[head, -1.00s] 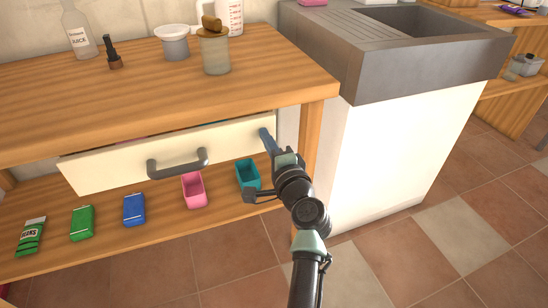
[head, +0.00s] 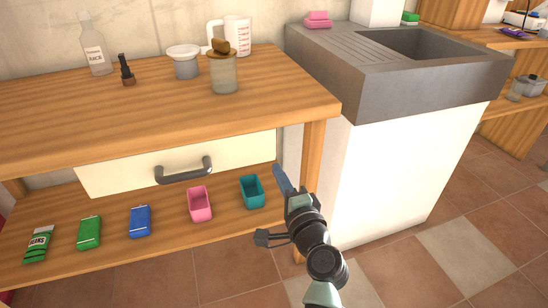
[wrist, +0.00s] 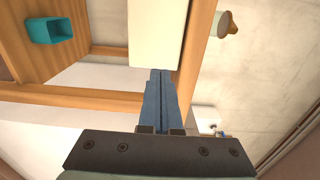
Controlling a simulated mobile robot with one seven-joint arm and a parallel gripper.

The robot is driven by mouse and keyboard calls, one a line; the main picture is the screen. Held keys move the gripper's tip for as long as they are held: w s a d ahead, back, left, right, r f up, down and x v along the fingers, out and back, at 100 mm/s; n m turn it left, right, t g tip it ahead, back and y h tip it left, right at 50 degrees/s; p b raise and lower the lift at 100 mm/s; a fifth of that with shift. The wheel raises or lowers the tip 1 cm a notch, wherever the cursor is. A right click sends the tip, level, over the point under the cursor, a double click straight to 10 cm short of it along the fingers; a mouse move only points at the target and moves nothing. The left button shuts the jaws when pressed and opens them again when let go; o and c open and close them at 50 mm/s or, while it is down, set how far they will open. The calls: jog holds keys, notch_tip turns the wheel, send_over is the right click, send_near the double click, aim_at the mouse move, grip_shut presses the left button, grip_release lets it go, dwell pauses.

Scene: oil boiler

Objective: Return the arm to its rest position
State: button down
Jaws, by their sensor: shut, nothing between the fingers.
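My gripper (head: 280,176) is shut and empty, with its blue fingers together. In the head view it is in front of the table's right end, just right of the cream drawer (head: 190,162). In the wrist view the fingertips (wrist: 160,74) point at the edge of the cream drawer front (wrist: 157,30); I cannot tell whether they touch it. The drawer, with its dark grey handle (head: 184,171), looks closed under the wooden tabletop (head: 130,115). My arm reaches in from the bottom right.
The lower shelf (head: 165,245) holds a teal bin (head: 252,191), a pink bin (head: 200,204) and several packets. A jar (head: 223,75), a bottle (head: 93,45) and other containers stand on the tabletop. The sink unit (head: 385,170) is close on the right. The tiled floor (head: 400,275) in front is clear.

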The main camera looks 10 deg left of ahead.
jog(key=v, duration=0.5)
jog(key=s+d+r+n+t+h, duration=0.1)
jog(key=s+r+n+t+h, duration=0.3)
jog(key=r, duration=1)
jog(key=w+d+r+n+t+y, duration=0.15)
jog(key=r+n, duration=0.35)
jog(key=r, duration=0.9)
jog(key=s+d+r+n+t+h, duration=0.1)
jog(key=s+d+r+t+h, duration=0.15)
jog(key=s+r, duration=0.6)
jog(key=s+d+r+n+t+h, duration=0.2)
jog(key=s+r+t+h, duration=0.2)
jog(key=s+r, duration=0.5)
notch_tip(320, 180, up, 38)
jog(key=w+p, duration=0.1)
jog(key=p, duration=3.7)
jog(key=shift+w+d+h, duration=0.15)
jog(key=shift+d+h, duration=0.1)
jog(key=shift+h, duration=0.05)
